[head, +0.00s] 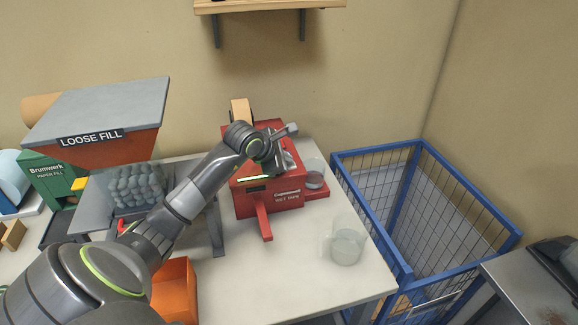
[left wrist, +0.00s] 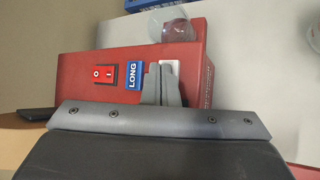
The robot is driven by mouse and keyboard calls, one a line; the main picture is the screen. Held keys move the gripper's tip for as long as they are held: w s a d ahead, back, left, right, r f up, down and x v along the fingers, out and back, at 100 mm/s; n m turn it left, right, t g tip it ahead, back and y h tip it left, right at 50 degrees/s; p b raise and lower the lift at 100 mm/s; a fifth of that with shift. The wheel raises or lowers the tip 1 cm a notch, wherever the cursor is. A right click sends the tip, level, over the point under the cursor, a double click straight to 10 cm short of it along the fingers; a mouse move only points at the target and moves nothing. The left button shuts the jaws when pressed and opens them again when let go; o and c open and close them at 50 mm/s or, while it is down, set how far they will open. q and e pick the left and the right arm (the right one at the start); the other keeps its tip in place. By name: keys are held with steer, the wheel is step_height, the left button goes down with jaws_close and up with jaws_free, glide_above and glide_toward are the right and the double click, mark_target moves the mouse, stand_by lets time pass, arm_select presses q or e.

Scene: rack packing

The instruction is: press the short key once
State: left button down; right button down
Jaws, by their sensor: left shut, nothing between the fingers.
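The red wet tape machine (head: 284,203) stands on the light table against the back wall, and its red top fills the middle of the left wrist view (left wrist: 80,78). A blue key marked LONG (left wrist: 133,76) is on its top. To the right of it is a white key (left wrist: 171,66), partly hidden by my fingers, with no label readable. My left gripper (head: 272,168) is over the machine's top. In the left wrist view its fingers (left wrist: 160,77) are together and empty, over or at the white key; contact cannot be told. My right gripper is not in view.
A red rocker switch (left wrist: 103,75) sits left of the LONG key. A glass jar (head: 348,245) stands on the table front right of the machine. The loose fill hopper (head: 105,105) is at left. A blue wire cage (head: 405,262) stands right of the table.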

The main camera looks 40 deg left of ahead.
arm_select(q)
steer(key=shift+s+d+f+b, duration=0.15)
steer(key=shift+d+f+b, duration=0.1)
steer(key=shift+f+b, duration=0.1)
stand_by(0.7)
steer(key=shift+r, duration=0.1)
steer(key=shift+w+a+r, duration=0.1)
steer(key=shift+a+r, duration=0.1)
steer(key=shift+r, duration=0.25)
steer(key=shift+w+a+r, duration=0.1)
steer(key=shift+a+r, duration=0.05)
steer(key=shift+r, duration=0.25)
steer(key=shift+w+a+r+p, duration=0.15)
steer(key=shift+r+p, duration=0.45)
steer(key=shift+r, duration=0.55)
steer(key=shift+w+a+r+p, duration=0.1)
steer(key=shift+r+p, duration=0.5)
steer(key=shift+r, duration=0.55)
steer(key=shift+f, duration=0.1)
steer(key=shift+s, duration=0.15)
